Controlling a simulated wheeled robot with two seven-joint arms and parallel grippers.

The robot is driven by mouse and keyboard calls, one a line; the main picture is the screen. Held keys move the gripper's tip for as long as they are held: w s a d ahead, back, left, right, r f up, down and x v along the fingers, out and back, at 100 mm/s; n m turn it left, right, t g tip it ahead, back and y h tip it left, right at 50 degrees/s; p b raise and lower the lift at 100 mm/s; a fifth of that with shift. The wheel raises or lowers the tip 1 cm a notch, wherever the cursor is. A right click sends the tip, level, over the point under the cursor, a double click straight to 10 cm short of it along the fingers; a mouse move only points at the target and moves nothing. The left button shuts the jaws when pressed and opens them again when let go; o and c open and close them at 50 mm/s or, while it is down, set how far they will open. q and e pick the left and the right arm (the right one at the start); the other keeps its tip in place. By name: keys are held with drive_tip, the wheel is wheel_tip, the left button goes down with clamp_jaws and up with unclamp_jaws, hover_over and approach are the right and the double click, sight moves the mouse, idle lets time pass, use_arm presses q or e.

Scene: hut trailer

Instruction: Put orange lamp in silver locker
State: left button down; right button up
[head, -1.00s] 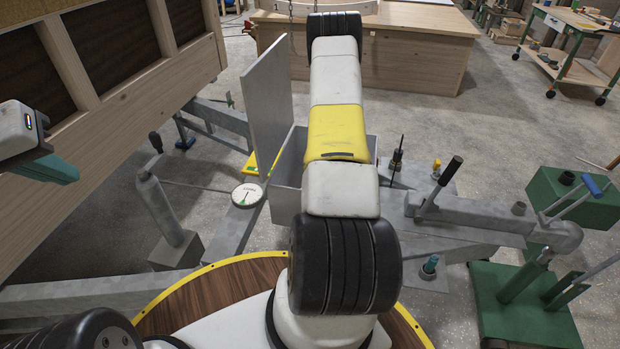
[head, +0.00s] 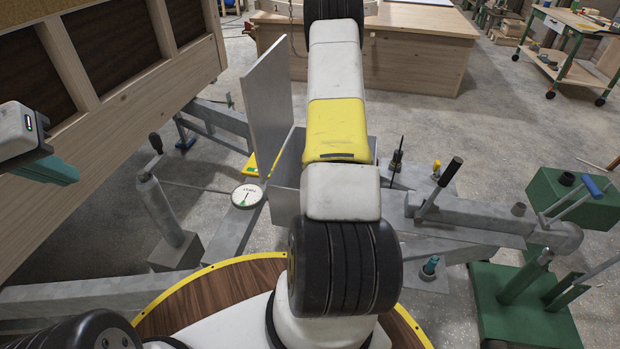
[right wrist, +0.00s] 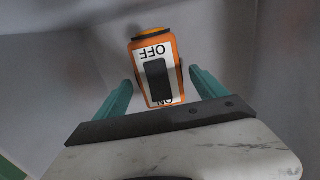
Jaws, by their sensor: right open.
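The orange lamp (right wrist: 138,47) shows in the right wrist view, with a white face marked OFF and ON and a dark switch. My right gripper (right wrist: 160,78) is open, with one teal finger on each side of the lamp and a gap visible at the fingers. Grey walls of the silver locker (right wrist: 220,45) surround them. In the head view the locker (head: 287,170) stands behind my right arm with its door (head: 268,110) open upright on the left. My right arm hides its inside. My left gripper (head: 46,170) is at the left edge, away from the locker; its finger gap is unclear.
A wooden-sided trailer body (head: 110,90) fills the upper left. A round dial gauge (head: 247,195) lies left of the locker. A metal drawbar with a lever (head: 440,185) and green stands (head: 520,310) are on the right. Open floor lies beyond.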

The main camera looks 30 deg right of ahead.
wheel_tip(320, 180, up, 7)
drive_tip(key=a+r+n+t, duration=0.1)
drive_tip(key=a+r, duration=0.4)
drive_tip(key=r, duration=0.3)
drive_tip(key=a+r+n+t+y, duration=0.1)
drive_tip(key=a+r, duration=0.4)
drive_tip(key=r, duration=0.3)
drive_tip(key=a+r+n+t, duration=0.1)
drive_tip(key=a+r, duration=0.3)
drive_tip(key=r, duration=0.4)
drive_tip(key=s+a+r+n+t+y, duration=0.1)
drive_tip(key=s+a+r+n+t, duration=0.2)
drive_tip(key=s+a+r, duration=1)
drive_tip(key=s+r+n, duration=0.1)
drive_tip(key=s+n, duration=0.1)
drive_tip(key=s, duration=0.1)
drive_tip(key=shift+s+a+n, duration=0.25)
drive_tip(key=shift+s+n, duration=0.05)
drive_tip(key=shift+s, duration=0.05)
